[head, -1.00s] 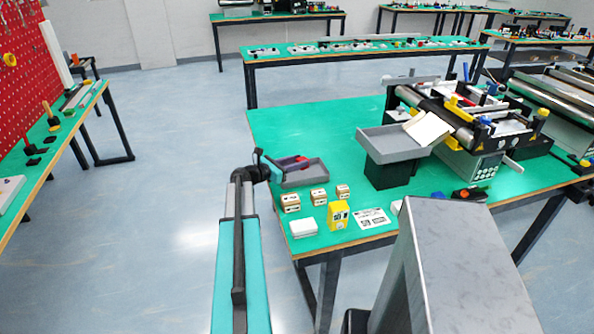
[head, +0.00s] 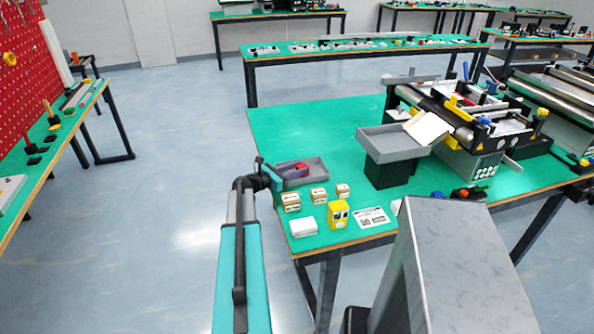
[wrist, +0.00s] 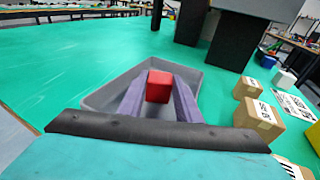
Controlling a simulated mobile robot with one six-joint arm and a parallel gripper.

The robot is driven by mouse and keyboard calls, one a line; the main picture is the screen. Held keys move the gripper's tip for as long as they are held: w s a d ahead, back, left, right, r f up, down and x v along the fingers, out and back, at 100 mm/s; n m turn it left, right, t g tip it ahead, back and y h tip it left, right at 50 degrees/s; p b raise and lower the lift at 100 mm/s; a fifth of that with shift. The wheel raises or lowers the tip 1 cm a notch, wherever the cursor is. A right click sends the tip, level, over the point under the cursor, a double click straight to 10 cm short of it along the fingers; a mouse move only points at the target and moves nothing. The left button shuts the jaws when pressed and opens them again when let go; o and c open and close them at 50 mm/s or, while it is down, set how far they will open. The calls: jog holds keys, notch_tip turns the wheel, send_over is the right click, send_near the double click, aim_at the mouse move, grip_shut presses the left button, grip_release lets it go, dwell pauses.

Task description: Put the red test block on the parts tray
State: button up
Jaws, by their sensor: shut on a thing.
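The red test block (wrist: 158,86) is between the purple fingers of my gripper (wrist: 158,98), which is shut on it. The grey parts tray (wrist: 101,98) lies under and around the block in the wrist view. In the head view the parts tray (head: 318,170) is near the left front of the green table, with my gripper (head: 291,169) over it and the red block (head: 301,165) at the fingertips. The block looks low within the tray outline; I cannot tell whether it touches the floor.
Small cardboard boxes (head: 319,196) stand in front of the tray, with a yellow device (head: 338,214) and a white block (head: 303,227) closer to the table edge. A raised grey tray on a black stand (head: 392,172) is to the right.

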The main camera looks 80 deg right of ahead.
jog(key=o, duration=0.8)
jog(key=shift+r, duration=0.1)
jog(key=b+v, duration=0.2)
jog(key=v, duration=0.9)
jog(key=shift+w+a+b, duration=0.25)
jog(key=shift+a+b, duration=0.1)
jog(key=shift+w, duration=0.1)
